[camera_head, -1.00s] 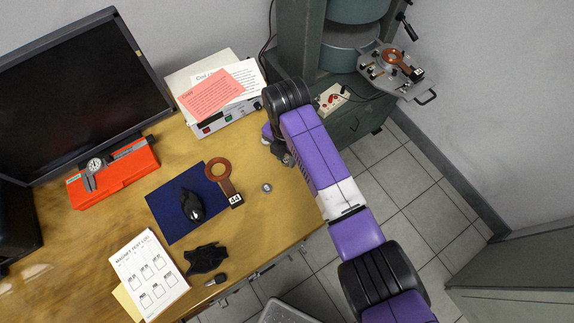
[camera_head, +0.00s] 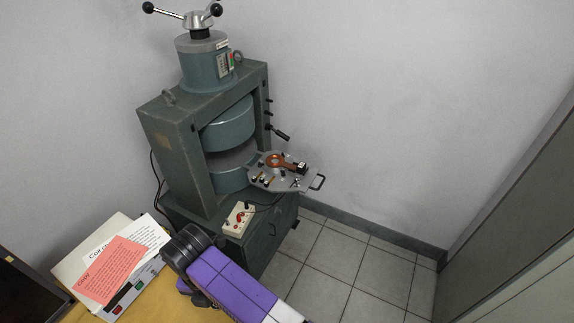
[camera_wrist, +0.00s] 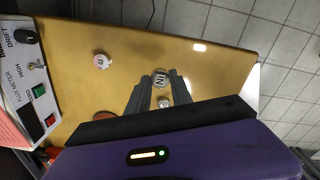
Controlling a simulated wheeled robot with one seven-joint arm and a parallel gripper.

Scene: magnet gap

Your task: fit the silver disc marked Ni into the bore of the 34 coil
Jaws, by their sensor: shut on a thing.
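The silver disc marked Ni (camera_wrist: 160,77) shows in the wrist view between the two fingertips, its letters upside down. My gripper (camera_wrist: 159,79) is shut on it, above the wooden table. A brown curved edge (camera_wrist: 104,115) at the lower left of the wrist view may be another coil, mostly hidden by my gripper body. My fingertips are hidden in the head view.
A pale marked disc (camera_wrist: 102,61) lies on the table, and a small pale round thing (camera_wrist: 164,102) shows between the fingers. The flux meter (camera_wrist: 30,80) stands at the left. The green magnet frame (camera_head: 173,150) rises beside the plate (camera_head: 262,181). A white switch box (camera_head: 238,217) is below.

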